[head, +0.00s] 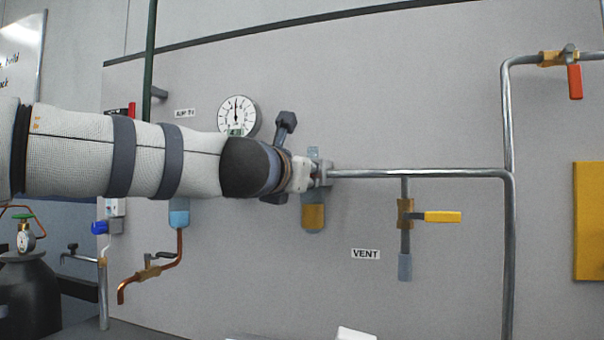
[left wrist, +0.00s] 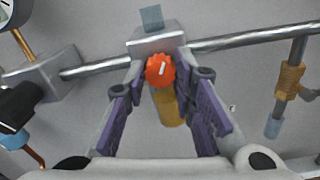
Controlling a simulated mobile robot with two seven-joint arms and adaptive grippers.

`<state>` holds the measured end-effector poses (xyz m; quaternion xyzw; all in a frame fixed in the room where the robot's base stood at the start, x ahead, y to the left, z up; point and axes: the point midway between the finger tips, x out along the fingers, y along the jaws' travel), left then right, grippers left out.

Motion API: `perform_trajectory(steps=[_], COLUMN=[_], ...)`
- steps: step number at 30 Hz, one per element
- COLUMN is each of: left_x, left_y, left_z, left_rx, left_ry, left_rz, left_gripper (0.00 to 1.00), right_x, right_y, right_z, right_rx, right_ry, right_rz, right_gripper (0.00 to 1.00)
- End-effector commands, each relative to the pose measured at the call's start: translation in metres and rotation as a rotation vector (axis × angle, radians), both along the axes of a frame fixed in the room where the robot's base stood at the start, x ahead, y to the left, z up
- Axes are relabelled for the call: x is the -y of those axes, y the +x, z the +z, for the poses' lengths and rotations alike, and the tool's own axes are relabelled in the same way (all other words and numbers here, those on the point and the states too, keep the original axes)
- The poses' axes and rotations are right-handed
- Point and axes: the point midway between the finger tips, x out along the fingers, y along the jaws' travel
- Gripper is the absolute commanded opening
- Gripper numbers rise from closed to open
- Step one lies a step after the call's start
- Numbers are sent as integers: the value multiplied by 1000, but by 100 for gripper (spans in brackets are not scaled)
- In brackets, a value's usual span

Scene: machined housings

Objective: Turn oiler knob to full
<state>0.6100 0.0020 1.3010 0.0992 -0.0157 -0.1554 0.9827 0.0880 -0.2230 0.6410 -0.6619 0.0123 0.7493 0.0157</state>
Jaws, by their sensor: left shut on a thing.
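The oiler knob (left wrist: 160,71) is a red-orange ribbed knob with a white pointer mark, seen in the left wrist view on the front of a grey block. My left gripper (left wrist: 160,72) has its purple-padded fingers on either side of the knob and is shut on it. In the head view my left gripper (head: 303,174) reaches the oiler, and the knob is hidden behind it. The oiler's amber bowl (head: 313,217) hangs below the block; it also shows in the left wrist view (left wrist: 168,107). My right gripper is not in view.
A steel pipe (head: 430,173) runs right from the oiler. A yellow-handled valve (head: 442,217) hangs from it near the VENT label (head: 365,254). A round gauge (head: 237,115) is above my left arm. A red-handled valve (head: 574,82) sits upper right.

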Motion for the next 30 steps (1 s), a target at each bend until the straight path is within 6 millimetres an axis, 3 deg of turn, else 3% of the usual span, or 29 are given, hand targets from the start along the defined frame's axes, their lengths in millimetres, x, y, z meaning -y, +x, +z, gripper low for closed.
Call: perform_trajectory(steps=[30], left_x=[0], left_y=[0], left_z=[0], left_rx=[299], left_ry=[920], left_rz=[0], left_gripper=[0], right_x=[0], right_y=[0], right_z=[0], right_rx=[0], right_ry=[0], right_rz=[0], right_gripper=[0])
